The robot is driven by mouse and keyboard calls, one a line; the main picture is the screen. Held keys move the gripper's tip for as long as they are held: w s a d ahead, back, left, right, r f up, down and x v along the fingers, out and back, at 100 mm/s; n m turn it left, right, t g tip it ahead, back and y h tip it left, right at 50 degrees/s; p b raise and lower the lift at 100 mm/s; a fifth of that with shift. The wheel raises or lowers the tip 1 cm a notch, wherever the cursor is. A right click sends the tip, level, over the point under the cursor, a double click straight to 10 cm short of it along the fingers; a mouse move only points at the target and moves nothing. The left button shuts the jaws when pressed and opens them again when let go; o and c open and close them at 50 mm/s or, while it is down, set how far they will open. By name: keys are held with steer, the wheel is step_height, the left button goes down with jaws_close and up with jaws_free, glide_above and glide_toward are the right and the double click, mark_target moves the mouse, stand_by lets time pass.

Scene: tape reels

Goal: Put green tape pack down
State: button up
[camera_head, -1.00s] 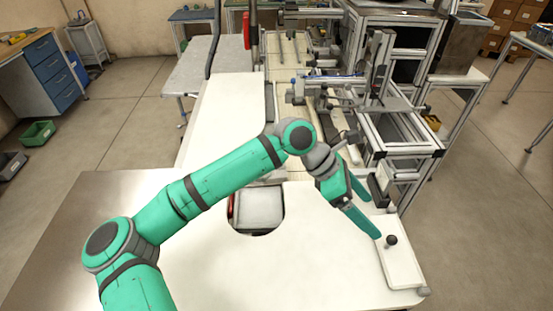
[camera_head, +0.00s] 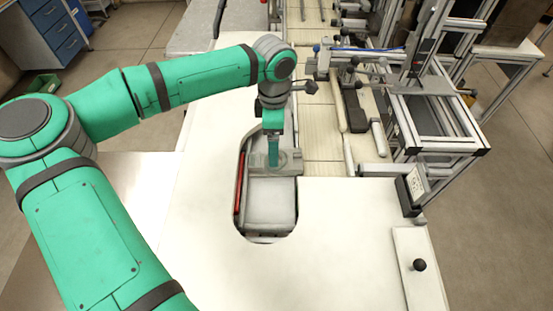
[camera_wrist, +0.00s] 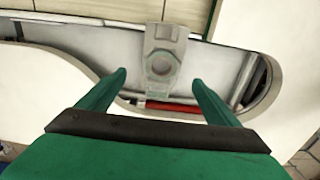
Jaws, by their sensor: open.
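No green tape pack can be made out in either view; the only green I see near the table is my arm and fingers. My gripper (camera_head: 273,150) points down over the far end of a recess (camera_head: 268,205) in the white worktop. In the wrist view, my gripper (camera_wrist: 160,78) has its two green fingers spread wide, with nothing between the tips. A grey bracket (camera_wrist: 162,62) with a round socket lies beyond and between the fingers. My gripper partly hides this bracket in the head view (camera_head: 288,162).
A red strip (camera_head: 240,183) runs along the recess's left side. A white plate (camera_head: 420,270) with a black knob lies at the right edge, near a small display box (camera_head: 412,188). An aluminium frame (camera_head: 440,140) stands at the right. The worktop (camera_head: 345,245) between is clear.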

steer(key=shift+w+f, duration=0.1)
steer(key=shift+f, duration=0.85)
steer(key=shift+s+d+f, duration=0.2)
steer(key=shift+d+f, duration=0.2)
steer(key=shift+f, duration=0.1)
step_height(320, 180, down, 4)
steer(key=shift+s+a+f, duration=0.1)
steer(key=c, duration=1.3)
